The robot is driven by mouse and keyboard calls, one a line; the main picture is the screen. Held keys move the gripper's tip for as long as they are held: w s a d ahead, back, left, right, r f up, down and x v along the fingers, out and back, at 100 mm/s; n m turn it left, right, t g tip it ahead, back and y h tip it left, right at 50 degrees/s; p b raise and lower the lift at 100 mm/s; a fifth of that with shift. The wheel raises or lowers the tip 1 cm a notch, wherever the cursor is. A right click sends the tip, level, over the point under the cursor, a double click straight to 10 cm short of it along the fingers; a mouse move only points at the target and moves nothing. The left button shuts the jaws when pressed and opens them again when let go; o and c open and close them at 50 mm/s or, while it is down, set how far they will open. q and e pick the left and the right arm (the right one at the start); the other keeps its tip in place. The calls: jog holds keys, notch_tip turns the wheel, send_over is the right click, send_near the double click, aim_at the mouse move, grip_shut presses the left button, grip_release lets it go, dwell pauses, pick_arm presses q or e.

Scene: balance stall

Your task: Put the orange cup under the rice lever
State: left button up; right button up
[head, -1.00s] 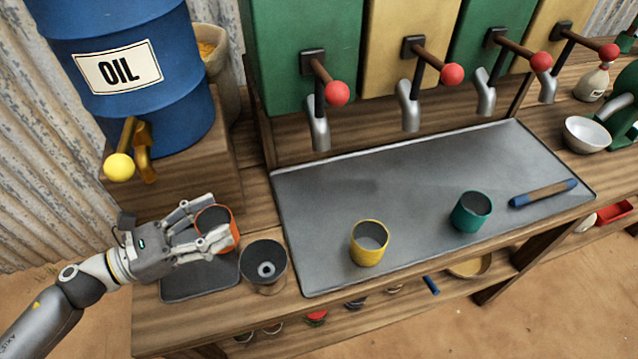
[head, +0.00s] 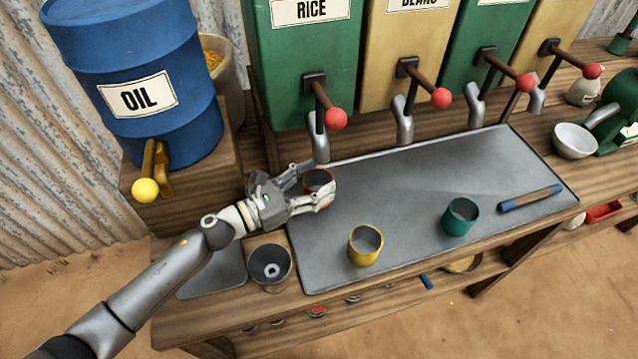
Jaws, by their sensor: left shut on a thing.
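The orange cup (head: 318,181) is in my left gripper (head: 318,193), whose fingers are shut around it and hide much of its side. The cup is upright over the left back part of the grey metal tray (head: 400,190). The rice dispenser (head: 306,60) is the green box labelled RICE, with a brown lever (head: 325,100) ending in a red ball and a grey spout (head: 319,146). The cup is just below and in front of this spout in the picture. Whether it touches the tray I cannot tell. My right gripper is not in view.
A yellow cup (head: 365,246) and a teal cup (head: 460,217) stand on the tray. A blue-ended stick (head: 531,198) lies at its right. A dark funnel-like cup (head: 270,268) is by the tray's left edge. A blue oil drum (head: 135,75) with a yellow-knobbed tap (head: 146,188) stands left.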

pick_arm(q)
jog(key=shift+w+d, duration=0.25)
jog(key=shift+d, duration=0.2)
jog(key=shift+f, duration=0.1)
jog(key=shift+f+b, duration=1.25)
jog(key=shift+f, duration=0.45)
jog(key=shift+f, duration=0.1)
jog(key=o, duration=1.1)
